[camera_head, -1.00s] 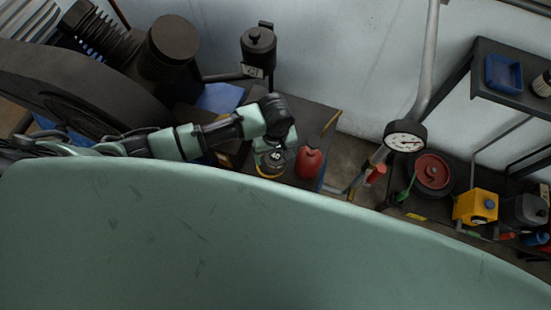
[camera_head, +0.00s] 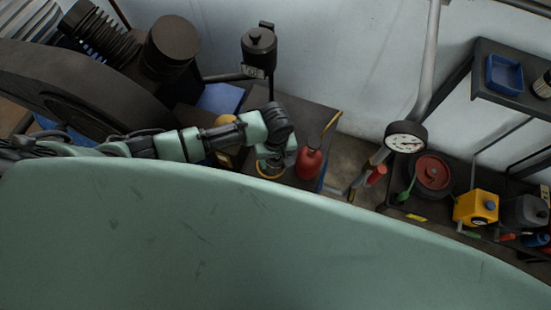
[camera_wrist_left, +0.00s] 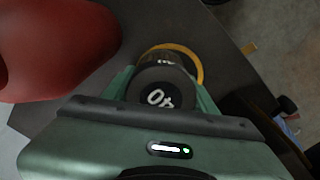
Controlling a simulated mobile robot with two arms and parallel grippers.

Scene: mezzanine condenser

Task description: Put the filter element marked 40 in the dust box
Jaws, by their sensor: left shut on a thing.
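The filter element marked 40 (camera_wrist_left: 160,92) shows its dark round top with a white 40 in the left wrist view. A yellow ring (camera_wrist_left: 198,62) shows around its lower part; the ring also shows in the head view (camera_head: 268,177). My left gripper (camera_wrist_left: 160,85) is shut on the element from above, a finger on either side. In the head view, my left gripper (camera_head: 271,158) covers most of the element, over the dark table. I cannot tell whether the element touches the table. No container is clearly recognizable as the dust box. My right gripper is out of view.
A red bottle (camera_head: 308,160) stands close to the right of my left gripper. A blue tray (camera_head: 503,74) lies on the upper right shelf. A gauge (camera_head: 405,137), a red round lid (camera_head: 432,172) and a yellow box (camera_head: 475,207) are at the right. A green surface fills the foreground.

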